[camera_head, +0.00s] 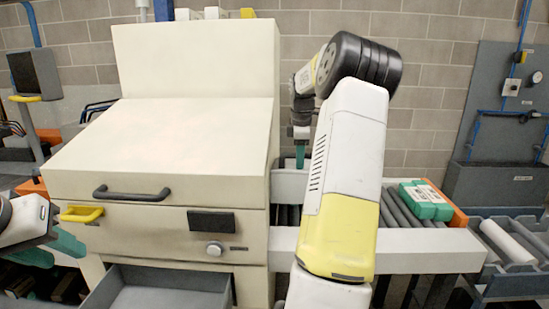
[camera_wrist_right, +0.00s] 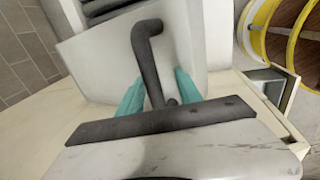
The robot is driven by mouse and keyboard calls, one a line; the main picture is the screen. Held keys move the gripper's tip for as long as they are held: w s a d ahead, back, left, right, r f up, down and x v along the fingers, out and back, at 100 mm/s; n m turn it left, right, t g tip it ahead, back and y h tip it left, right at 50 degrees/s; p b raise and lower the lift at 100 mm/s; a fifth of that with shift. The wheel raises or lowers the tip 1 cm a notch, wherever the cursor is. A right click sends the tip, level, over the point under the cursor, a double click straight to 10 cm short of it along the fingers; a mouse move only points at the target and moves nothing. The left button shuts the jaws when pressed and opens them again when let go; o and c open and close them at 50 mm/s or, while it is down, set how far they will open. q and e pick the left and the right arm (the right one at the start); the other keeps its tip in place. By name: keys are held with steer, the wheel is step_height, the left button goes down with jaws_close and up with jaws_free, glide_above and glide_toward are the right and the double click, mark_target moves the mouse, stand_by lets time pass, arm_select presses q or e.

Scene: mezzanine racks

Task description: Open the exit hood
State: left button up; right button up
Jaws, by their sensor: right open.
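In the right wrist view a dark bar handle (camera_wrist_right: 148,55) stands on a pale panel (camera_wrist_right: 100,62), seemingly the exit hood. My right gripper (camera_wrist_right: 160,92) is open, with one teal finger on each side of the handle. I cannot tell whether they touch it. In the head view my right gripper (camera_head: 300,150) points down at the right side of the cream machine (camera_head: 150,235). My arm hides most of that side, including the handle. My left gripper (camera_head: 62,254) is open and empty at the left edge, near the machine's front.
The machine's sloped front lid (camera_head: 170,135) is down, with a black handle (camera_head: 131,194). A yellow handle (camera_head: 81,214) sits below it. A grey drawer (camera_head: 155,290) stands open underneath. A grey crate (camera_head: 510,285) stands beyond.

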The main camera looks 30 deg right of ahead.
steer(key=shift+r, duration=0.1)
steer(key=shift+w+d+r, duration=0.1)
steer(key=shift+w+r, duration=0.1)
steer(key=shift+r, duration=2)
steer(key=shift+w+d+r, duration=0.1)
steer(key=shift+w+r, duration=0.05)
steer(key=shift+r, duration=2)
